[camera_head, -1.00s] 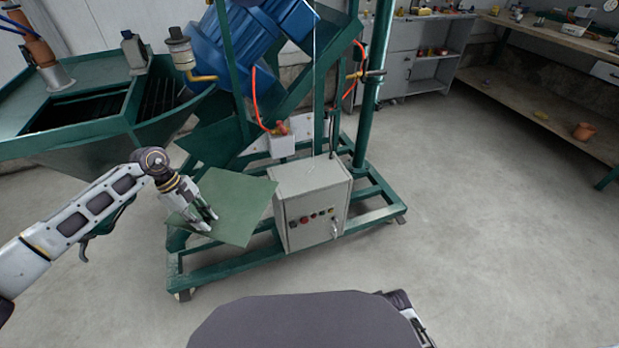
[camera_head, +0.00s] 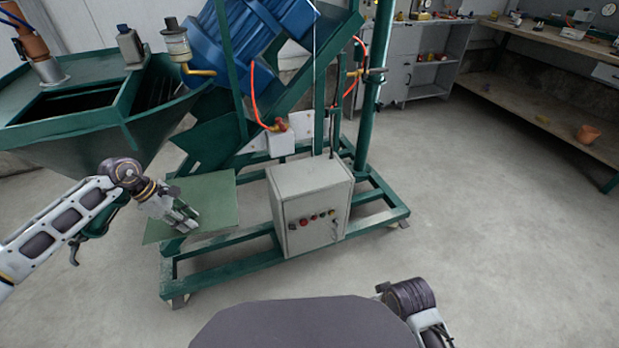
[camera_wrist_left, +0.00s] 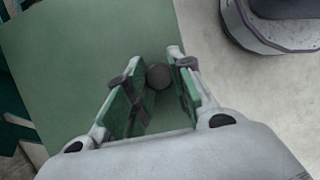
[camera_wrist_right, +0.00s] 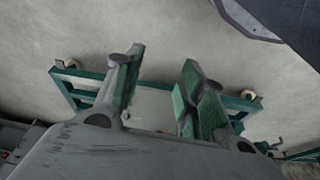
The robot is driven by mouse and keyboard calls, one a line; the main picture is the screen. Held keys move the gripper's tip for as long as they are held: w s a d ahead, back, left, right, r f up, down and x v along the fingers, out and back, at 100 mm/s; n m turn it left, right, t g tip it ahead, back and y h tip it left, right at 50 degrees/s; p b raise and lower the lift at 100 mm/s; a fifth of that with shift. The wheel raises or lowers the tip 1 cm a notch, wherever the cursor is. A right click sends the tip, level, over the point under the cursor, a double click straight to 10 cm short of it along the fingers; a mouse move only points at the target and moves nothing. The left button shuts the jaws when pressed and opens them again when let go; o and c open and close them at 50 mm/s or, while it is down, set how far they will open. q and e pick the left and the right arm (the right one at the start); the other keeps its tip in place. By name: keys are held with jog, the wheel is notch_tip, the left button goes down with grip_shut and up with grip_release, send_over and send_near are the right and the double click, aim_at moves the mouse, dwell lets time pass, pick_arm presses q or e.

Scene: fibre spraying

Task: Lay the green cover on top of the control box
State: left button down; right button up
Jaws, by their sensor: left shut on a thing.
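The green cover (camera_head: 215,190) is a flat square sheet. My left gripper (camera_head: 187,222) is shut on it and holds it over the green frame, left of the control box. In the left wrist view the fingers (camera_wrist_left: 155,85) close around a dark round knob (camera_wrist_left: 158,76) on the cover (camera_wrist_left: 80,50). The control box (camera_head: 310,205) is grey, with buttons on its front and a bare top. In the head view a gap shows between cover and box. My right gripper (camera_wrist_right: 155,90) shows in its wrist view with fingers apart and nothing between them.
The green machine frame (camera_head: 220,260) surrounds the box at its base. A blue motor (camera_head: 250,35), orange hoses (camera_head: 256,95) and a green post (camera_head: 372,100) rise behind. A green hopper (camera_head: 90,125) stands at the left. The floor (camera_head: 480,220) to the right is clear.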

jog(key=shift+g+y, duration=0.3)
jog(key=shift+y, duration=0.1)
jog(key=shift+s+a+f+b, duration=0.1)
jog(key=shift+s+a+f, duration=0.2)
jog(key=shift+a+f, duration=0.35)
jog(key=shift+s+a+f+b, duration=0.1)
jog(key=shift+s+a+f, duration=0.25)
jog(key=shift+f, duration=0.35)
jog(key=shift+s+a+f+b, duration=0.1)
jog(key=shift+s+a+f, duration=0.15)
jog(key=shift+a+f, duration=0.4)
jog(key=shift+d, duration=0.15)
